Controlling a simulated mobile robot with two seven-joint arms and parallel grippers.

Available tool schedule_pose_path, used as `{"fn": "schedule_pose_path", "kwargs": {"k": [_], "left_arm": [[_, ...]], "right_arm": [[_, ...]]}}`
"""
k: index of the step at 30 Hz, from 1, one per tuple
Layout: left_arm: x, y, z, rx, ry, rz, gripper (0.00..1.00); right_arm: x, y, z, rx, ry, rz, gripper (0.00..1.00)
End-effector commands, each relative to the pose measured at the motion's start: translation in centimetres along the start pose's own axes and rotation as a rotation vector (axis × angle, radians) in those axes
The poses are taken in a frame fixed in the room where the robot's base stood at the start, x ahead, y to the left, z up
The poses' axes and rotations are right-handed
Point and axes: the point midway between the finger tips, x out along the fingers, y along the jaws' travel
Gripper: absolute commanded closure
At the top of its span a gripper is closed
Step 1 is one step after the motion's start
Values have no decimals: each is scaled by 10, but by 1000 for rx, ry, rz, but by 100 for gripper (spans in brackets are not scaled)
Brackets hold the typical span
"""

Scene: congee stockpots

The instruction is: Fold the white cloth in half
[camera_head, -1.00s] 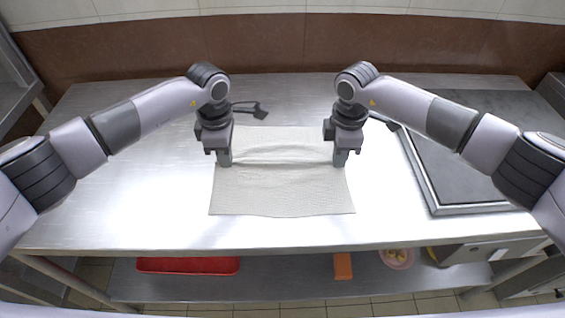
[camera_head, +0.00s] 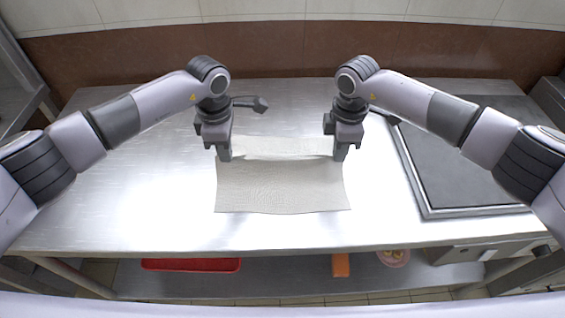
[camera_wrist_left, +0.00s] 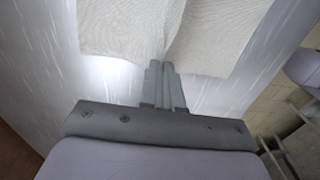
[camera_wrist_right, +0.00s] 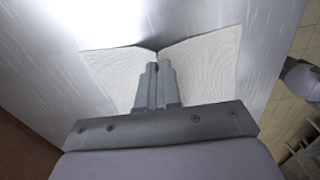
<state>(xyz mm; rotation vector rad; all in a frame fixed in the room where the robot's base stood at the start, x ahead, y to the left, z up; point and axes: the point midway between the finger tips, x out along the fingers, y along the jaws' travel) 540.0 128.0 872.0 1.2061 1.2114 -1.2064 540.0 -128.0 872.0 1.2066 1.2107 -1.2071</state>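The white cloth (camera_head: 280,188) lies on the metal table in front of me. A raised crease runs across it between my two grippers, with a narrow strip of cloth behind the crease and a wider, flatter part in front. My left gripper (camera_head: 224,157) is shut on the cloth's left side at the crease; in the left wrist view its fingertips (camera_wrist_left: 160,64) pinch gathered cloth. My right gripper (camera_head: 341,157) is shut on the right side at the same height; the right wrist view shows its fingertips (camera_wrist_right: 155,68) pinching cloth. How high the crease stands is hard to tell.
A dark flat griddle-like plate with a metal rim (camera_head: 465,165) covers the table's right side. The table (camera_head: 120,190) is clear to the left and in front. On the lower shelf are a red tray (camera_head: 190,265), an orange block (camera_head: 341,265) and a bowl (camera_head: 394,258).

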Motion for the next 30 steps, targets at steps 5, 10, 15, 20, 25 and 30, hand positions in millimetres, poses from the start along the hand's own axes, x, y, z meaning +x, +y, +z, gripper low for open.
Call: {"fn": "schedule_pose_path", "kwargs": {"k": [5, 10, 15, 20, 25, 30], "left_arm": [[-5, 0, 0, 0, 0, 0, 100], [-4, 0, 0, 0, 0, 0, 100], [-10, 0, 0, 0, 0, 2, 100], [-40, 1, 0, 1, 0, 6, 100], [-85, 1, 1, 1, 0, 7, 100], [-122, 1, 1, 0, 0, 4, 100]], "right_arm": [[-5, 0, 0, 0, 0, 0, 100], [-4, 0, 0, 0, 0, 0, 100], [-10, 0, 0, 0, 0, 2, 100], [-39, 1, -1, -1, 2, 4, 100], [-84, 1, -1, -1, 1, 6, 100], [-122, 1, -1, 0, 0, 4, 100]]}}
